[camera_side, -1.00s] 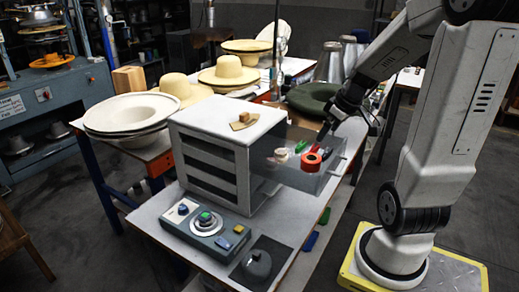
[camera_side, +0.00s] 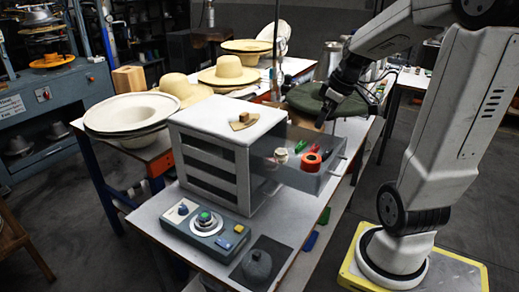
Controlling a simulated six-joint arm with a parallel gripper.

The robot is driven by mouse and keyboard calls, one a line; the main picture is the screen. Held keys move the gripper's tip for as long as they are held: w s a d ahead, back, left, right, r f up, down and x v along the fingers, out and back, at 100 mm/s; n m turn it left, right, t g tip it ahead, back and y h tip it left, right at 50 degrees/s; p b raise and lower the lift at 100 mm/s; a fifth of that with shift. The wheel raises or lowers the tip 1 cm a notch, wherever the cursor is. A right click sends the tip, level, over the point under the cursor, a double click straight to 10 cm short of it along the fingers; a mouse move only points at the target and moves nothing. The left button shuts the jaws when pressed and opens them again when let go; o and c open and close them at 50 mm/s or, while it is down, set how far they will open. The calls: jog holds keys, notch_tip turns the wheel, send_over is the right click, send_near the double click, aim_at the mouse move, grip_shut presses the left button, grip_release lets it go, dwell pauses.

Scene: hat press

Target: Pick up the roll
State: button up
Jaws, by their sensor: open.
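A red roll (camera_side: 310,162) lies inside the open grey drawer (camera_side: 290,177) of the white cabinet. My gripper (camera_side: 322,118) is open and hangs above the far side of the drawer, apart from the roll and higher than it. A small pale round item (camera_side: 281,156) lies in the drawer to the left of the roll. Small green items (camera_side: 300,146) lie behind the roll, and a red item is close by.
A control box (camera_side: 206,222) stands in front on the table. Hats, including a dark green one (camera_side: 305,96), are behind.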

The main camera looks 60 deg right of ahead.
jog(key=w+a+n+t+h, duration=0.1)
jog(key=w+a+n+h, duration=0.5)
jog(key=w+a+n, duration=0.75)
jog(key=w+a+n+t+h, duration=0.1)
jog(key=w+a+n+h, duration=0.65)
jog(key=a, duration=0.85)
jog(key=n+y, duration=0.2)
jog(key=n, duration=0.1)
send_near(204, 219)
jog(key=shift+w+d+f+t, duration=0.2)
jog(key=shift+d+f, duration=0.2)
jog(key=shift+d, duration=0.2)
jog(key=shift+w+d+f+t, duration=0.1)
jog(key=shift+w+d+f, duration=0.2)
jog(key=shift+d, duration=0.3)
jog(key=shift+d, duration=0.1)
jog(key=shift+x, duration=1.2)
jog(key=shift+d+f, duration=0.1)
